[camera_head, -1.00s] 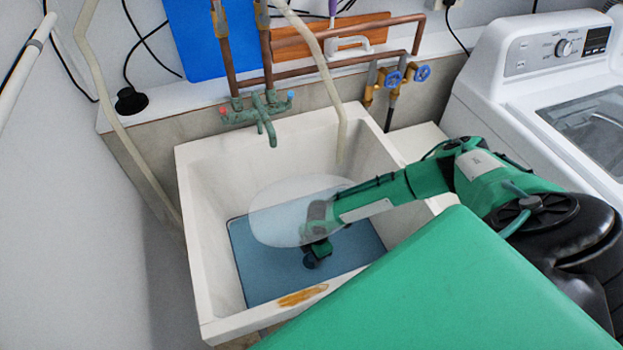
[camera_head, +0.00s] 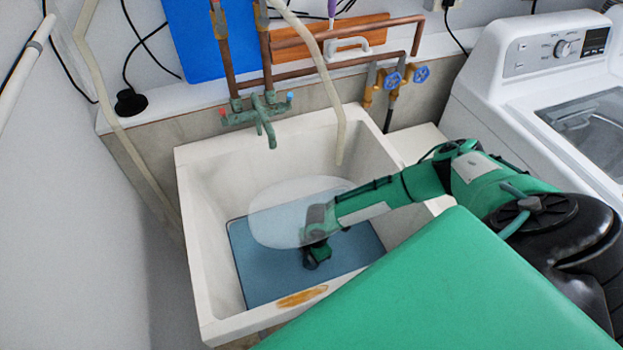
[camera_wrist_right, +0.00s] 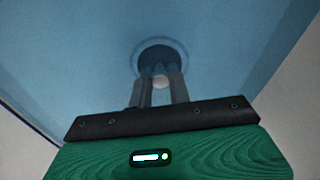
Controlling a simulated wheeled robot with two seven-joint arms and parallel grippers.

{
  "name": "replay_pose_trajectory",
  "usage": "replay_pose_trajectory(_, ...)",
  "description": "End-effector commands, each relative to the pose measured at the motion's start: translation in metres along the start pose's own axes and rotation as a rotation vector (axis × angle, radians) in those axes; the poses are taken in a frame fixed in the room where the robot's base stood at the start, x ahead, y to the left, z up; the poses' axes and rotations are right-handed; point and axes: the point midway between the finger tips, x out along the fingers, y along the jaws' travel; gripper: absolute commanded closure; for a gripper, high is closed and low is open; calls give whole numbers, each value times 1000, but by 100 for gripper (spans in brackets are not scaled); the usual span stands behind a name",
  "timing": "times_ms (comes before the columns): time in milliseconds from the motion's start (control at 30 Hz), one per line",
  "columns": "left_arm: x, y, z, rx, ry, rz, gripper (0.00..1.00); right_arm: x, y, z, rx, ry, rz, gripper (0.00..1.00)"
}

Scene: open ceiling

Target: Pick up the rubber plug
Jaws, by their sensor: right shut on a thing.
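The dark round rubber plug (camera_wrist_right: 160,58) sits at the blue bottom of the sink (camera_head: 190,235), and the wrist view looks down on it. A small pale round part shows between the fingertips, in front of the dark disc. My right gripper (camera_wrist_right: 160,84) reaches down into the sink and is shut on the plug. In the head view the right gripper (camera_head: 312,260) is low over the sink floor and mostly hides the plug. I cannot tell whether the plug is lifted off the floor. My left gripper is not in view.
White sink walls surround the right gripper. A green tap (camera_head: 264,115) and copper pipes stand behind the sink. A pale hose (camera_head: 340,130) hangs into it. A washing machine (camera_head: 530,70) is at the right. A pale translucent oval (camera_head: 280,215) overlaps my right wrist.

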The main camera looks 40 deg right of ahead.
Motion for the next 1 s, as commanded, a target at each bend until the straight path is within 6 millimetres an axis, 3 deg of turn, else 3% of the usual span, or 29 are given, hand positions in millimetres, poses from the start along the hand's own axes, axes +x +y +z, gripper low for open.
replay_pose_trajectory(267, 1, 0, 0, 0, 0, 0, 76, -34, 1, -4, -2, 2, 3, 100)
replay_pose_trajectory(700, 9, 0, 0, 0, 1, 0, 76, -155, 1, -19, -1, 1, 3, 100)
replay_pose_trajectory(1000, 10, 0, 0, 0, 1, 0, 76, -193, 0, -23, -1, 0, 1, 100)
